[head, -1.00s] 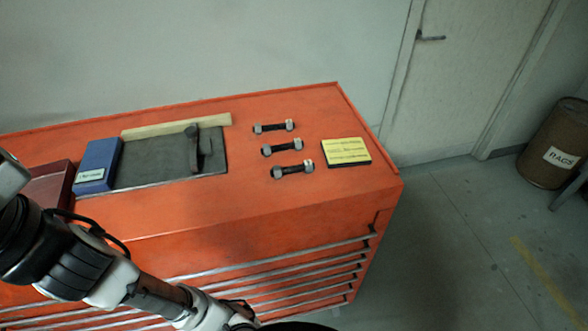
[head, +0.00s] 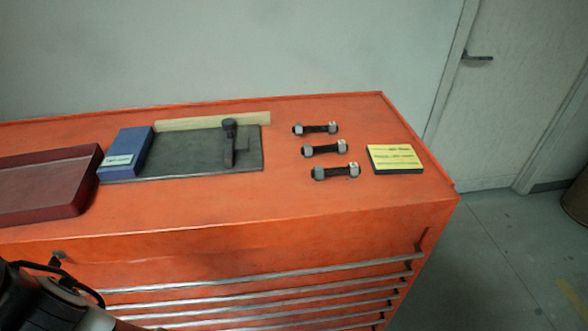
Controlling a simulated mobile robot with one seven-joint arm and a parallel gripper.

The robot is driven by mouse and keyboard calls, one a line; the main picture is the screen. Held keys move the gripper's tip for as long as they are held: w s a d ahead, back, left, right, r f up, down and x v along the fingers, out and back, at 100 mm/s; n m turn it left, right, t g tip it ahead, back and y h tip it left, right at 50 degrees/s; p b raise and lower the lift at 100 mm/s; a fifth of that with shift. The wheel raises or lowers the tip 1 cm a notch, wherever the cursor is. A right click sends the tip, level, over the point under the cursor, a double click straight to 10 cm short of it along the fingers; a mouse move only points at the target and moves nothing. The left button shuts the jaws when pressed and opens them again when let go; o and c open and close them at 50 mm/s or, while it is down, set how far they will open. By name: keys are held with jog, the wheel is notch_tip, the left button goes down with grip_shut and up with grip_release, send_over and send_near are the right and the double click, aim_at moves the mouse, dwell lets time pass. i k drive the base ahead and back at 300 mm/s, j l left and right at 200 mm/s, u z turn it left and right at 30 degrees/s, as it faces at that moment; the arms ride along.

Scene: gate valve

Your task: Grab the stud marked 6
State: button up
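Three dark studs with grey nuts on their ends lie in a column on the orange cabinet top, right of the middle. The far stud (head: 316,128), the middle stud (head: 325,149) and the near stud (head: 336,172) lie roughly parallel and apart. Each has a small pale mark at its right end, too small to read, so I cannot tell which is marked 6. My gripper is not in view; only part of my arm shows at the lower left, well away from the studs.
On the orange cabinet (head: 260,215) lie a yellow-topped block (head: 395,158), a grey mat (head: 190,160) with a hammer-like tool (head: 229,145), a wooden strip (head: 212,121), a blue box (head: 125,152) and a dark red tray (head: 45,187). The front strip of the top is clear.

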aim_at(353, 170)
jog(key=i+l+u, duration=0.1)
jog(key=l+u, duration=0.6)
jog(key=u, duration=0.2)
jog(key=l+u, duration=0.2)
jog(key=l, duration=0.3)
jog(key=k+l+u, duration=0.15)
jog(key=l, duration=0.85)
jog(key=k+l, duration=0.15)
jog(key=l, duration=0.4)
jog(key=u, duration=0.05)
